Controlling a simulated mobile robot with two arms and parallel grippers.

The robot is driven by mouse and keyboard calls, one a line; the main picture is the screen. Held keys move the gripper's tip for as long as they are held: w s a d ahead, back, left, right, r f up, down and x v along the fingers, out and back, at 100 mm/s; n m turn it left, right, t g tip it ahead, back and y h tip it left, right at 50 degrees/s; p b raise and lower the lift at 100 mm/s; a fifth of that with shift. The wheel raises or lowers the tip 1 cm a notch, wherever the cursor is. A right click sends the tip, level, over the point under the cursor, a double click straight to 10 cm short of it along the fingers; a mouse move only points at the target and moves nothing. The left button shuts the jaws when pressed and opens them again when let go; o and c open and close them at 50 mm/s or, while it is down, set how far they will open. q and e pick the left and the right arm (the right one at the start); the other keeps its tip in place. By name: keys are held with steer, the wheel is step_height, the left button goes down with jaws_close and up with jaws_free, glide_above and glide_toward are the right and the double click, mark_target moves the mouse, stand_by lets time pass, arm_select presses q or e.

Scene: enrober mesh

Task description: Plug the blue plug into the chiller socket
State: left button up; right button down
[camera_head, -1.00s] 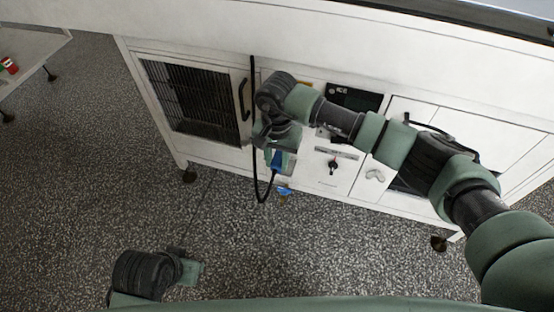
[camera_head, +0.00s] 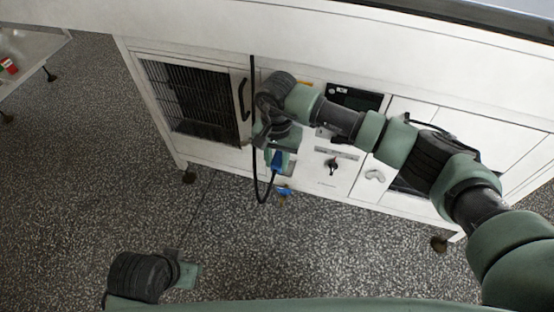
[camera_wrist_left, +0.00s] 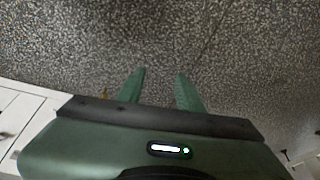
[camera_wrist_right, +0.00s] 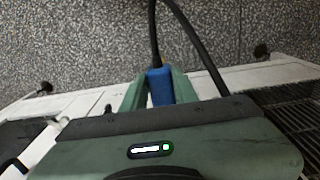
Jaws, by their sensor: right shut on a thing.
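The blue plug (camera_head: 277,158) is held at the front of the white machine, with its black cable looping down from it. My right gripper (camera_head: 283,150) is shut on the blue plug. In the right wrist view the blue plug (camera_wrist_right: 160,86) sits between the green fingers (camera_wrist_right: 157,92), its black cable running up out of the picture. The chiller socket cannot be made out; my right arm covers part of the panel there. My left gripper (camera_wrist_left: 161,85) is open and empty, pointing at bare floor. It also shows at the bottom left of the head view (camera_head: 188,272).
The white machine (camera_head: 215,52) has a grille door (camera_head: 195,100) with a black handle on the left and a rotary switch (camera_head: 332,166) on its front. A small blue and orange item (camera_head: 284,193) shows just below the front. Speckled floor (camera_head: 100,170) is clear.

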arm_select(q)
steer(key=shift+v, duration=0.95)
arm_select(e)
steer(key=shift+b, duration=0.45)
arm_select(q)
steer(key=shift+w+r, duration=0.1)
steer(key=shift+w, duration=0.15)
arm_select(e)
steer(key=shift+w, duration=0.2)
